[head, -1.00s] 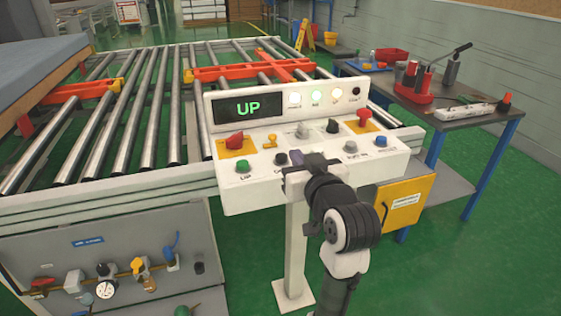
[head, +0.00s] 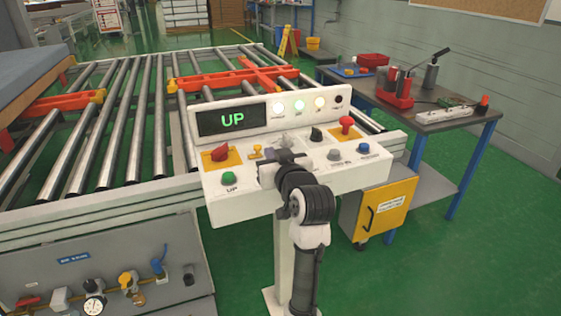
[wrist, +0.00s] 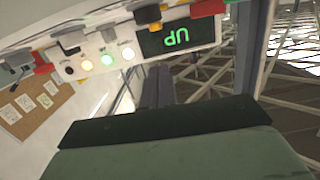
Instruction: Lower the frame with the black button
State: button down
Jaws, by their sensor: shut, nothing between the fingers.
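The white control panel (head: 375,178) stands on a post in front of me, and its display (head: 232,119) reads UP in green. A green button (head: 228,178) labelled UP sits at its front left. My gripper (head: 284,157) is shut and empty over the middle of the panel. The black button beside the green one is hidden behind my gripper; I cannot tell whether they touch. The red-orange frame (head: 220,80) lies among the rollers behind the panel. The wrist view shows my gripper's fingers (wrist: 157,87) together and the display (wrist: 177,37) upside down.
A red knob (head: 220,152), a black selector (head: 316,133) and a red mushroom button (head: 346,123) stick up from the panel. The roller conveyor (head: 125,120) lies behind left, with a mattress (head: 30,75) at its far left. A tool table (head: 455,122) stands right.

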jog(key=shift+w+a+f, duration=0.1)
jog(key=shift+w+f, duration=0.1)
jog(key=shift+f, duration=0.5)
jog(key=shift+w+a+f, duration=0.1)
jog(key=shift+w+f, duration=0.05)
jog(key=shift+f, duration=0.5)
jog(key=shift+w+a+f, duration=0.1)
jog(key=shift+w+f, duration=0.1)
jog(key=shift+f, duration=0.5)
